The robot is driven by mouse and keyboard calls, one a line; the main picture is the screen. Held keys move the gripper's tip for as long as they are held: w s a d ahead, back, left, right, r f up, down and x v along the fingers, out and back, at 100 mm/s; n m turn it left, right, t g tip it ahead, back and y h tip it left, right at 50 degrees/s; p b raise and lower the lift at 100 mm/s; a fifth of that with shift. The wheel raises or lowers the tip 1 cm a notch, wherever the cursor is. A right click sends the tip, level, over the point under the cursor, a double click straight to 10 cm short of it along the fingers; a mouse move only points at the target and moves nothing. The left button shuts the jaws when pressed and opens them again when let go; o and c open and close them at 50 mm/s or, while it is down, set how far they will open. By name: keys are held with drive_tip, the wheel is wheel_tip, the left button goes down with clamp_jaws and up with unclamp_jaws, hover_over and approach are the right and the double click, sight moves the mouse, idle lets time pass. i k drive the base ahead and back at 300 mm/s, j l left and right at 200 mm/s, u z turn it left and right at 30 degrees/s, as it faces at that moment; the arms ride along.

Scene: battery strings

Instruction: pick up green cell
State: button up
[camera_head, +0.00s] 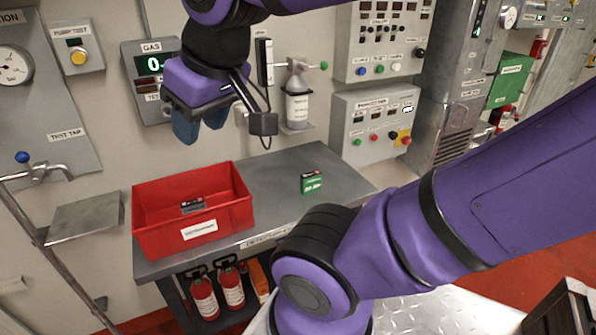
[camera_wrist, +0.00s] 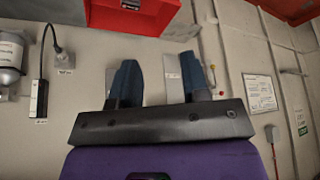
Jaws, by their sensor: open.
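The green cell (camera_head: 312,183), a small block with a dark top, stands on the grey bench (camera_head: 285,170) to the right of the red bin. My gripper (camera_head: 200,126) is above and behind the red bin, up and left of the green cell and well apart from it. Its two blue fingers are spread with nothing between them; the gap also shows in the wrist view (camera_wrist: 160,78). I cannot make out the green cell in the wrist view.
The red bin (camera_head: 225,214) stands on the left of the bench with a dark, red-marked cell (camera_head: 192,204) inside. A grey bottle (camera_head: 297,100) and control boxes (camera_head: 375,125) are on the wall behind. The bench around the green cell is clear. My arm crosses the right foreground.

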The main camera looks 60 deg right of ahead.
sight(310, 181)
drive_tip(key=z, duration=1.55)
